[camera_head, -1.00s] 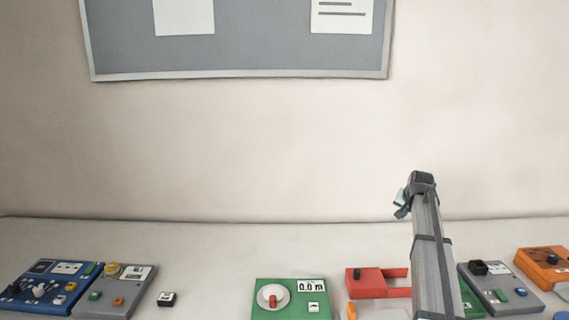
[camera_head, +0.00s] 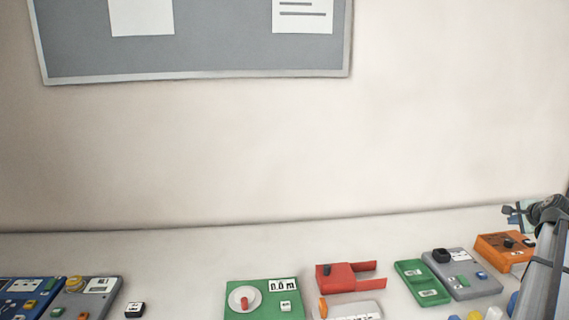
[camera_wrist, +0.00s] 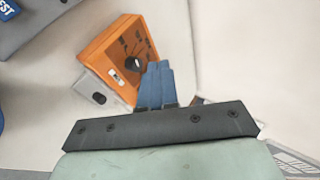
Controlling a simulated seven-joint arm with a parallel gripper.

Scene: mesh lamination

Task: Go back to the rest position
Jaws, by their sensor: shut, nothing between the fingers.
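My gripper (camera_wrist: 157,85) shows in the wrist view with its blue fingers together and nothing between them. It points toward an orange box with a black knob (camera_wrist: 120,58); I cannot tell the gap between them. In the head view my arm stands at the far right edge, in front of the table's right end. The gripper end (camera_head: 517,214) is small there, near the top of the arm, above and beside the orange box (camera_head: 503,252).
On the table are a green panel with a dial (camera_head: 262,299), a red fork-shaped block (camera_head: 345,276), a green block (camera_head: 422,283), a grey panel (camera_head: 462,274), a small black-and-white block (camera_head: 135,309) and a blue panel (camera_head: 25,297). A pinboard (camera_head: 215,45) hangs on the wall behind.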

